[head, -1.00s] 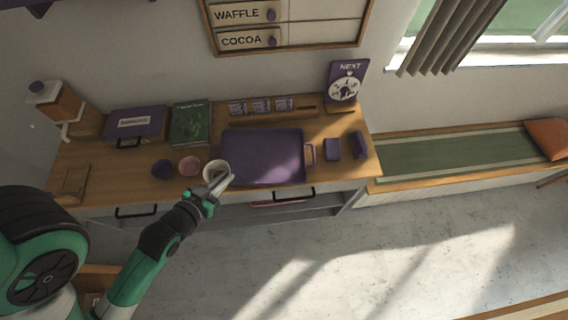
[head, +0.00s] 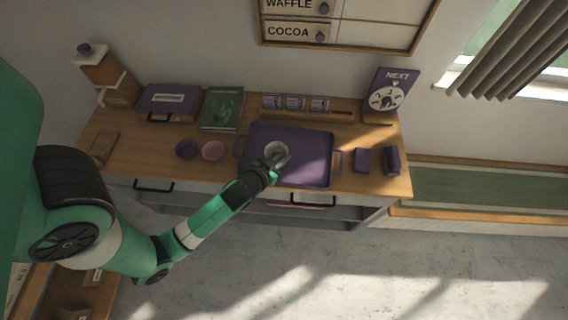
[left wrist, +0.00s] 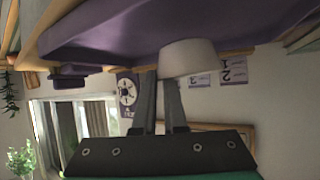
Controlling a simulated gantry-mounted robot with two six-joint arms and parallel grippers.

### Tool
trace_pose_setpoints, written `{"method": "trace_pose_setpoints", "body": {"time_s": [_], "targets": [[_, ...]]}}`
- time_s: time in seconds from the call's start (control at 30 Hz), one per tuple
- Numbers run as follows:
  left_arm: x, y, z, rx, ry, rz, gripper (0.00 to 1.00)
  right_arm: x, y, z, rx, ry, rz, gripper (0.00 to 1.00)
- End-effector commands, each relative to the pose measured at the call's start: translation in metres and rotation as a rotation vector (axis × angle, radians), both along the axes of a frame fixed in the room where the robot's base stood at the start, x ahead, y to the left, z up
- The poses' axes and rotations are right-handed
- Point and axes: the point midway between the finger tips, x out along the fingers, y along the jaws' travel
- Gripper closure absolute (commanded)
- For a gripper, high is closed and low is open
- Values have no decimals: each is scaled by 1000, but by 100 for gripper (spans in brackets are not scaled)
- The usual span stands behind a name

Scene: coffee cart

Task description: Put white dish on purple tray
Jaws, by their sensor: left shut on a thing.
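The white dish (head: 276,149), a small round bowl, is over the left part of the purple tray (head: 312,165) in the head view. My left gripper (head: 281,161) is shut on the near right side of the dish. In the left wrist view, which is upside down, the fingers (left wrist: 162,95) meet the dish (left wrist: 188,59) and the tray (left wrist: 110,30) lies behind it. The dish looks roughly level. I cannot tell whether its base touches the tray. My right gripper is not in view.
A purple bowl (head: 187,149) and a pink bowl (head: 213,151) stand left of the tray. A green book (head: 221,108) and a purple box (head: 167,101) are behind them. Two small purple blocks (head: 363,160) (head: 391,160) stand right of the tray. The rest of the tray is clear.

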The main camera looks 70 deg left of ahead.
Motion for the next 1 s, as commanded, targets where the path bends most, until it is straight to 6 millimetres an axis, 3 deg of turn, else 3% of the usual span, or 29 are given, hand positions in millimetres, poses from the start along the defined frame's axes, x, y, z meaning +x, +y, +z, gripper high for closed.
{"method": "trace_pose_setpoints", "body": {"time_s": [0.07,0.3,0.5,0.53,0.7,1.0], "targets": [[1,0,-1,1,-1,0,100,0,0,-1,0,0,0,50],[5,1,-36,0,1,-1,100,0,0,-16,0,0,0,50],[5,1,-36,-2,0,0,100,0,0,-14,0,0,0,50],[5,1,-36,-2,0,0,89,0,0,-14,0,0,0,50],[4,1,-36,-1,1,-1,60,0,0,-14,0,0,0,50],[4,0,-35,-1,1,-1,60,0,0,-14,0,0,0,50]]}}
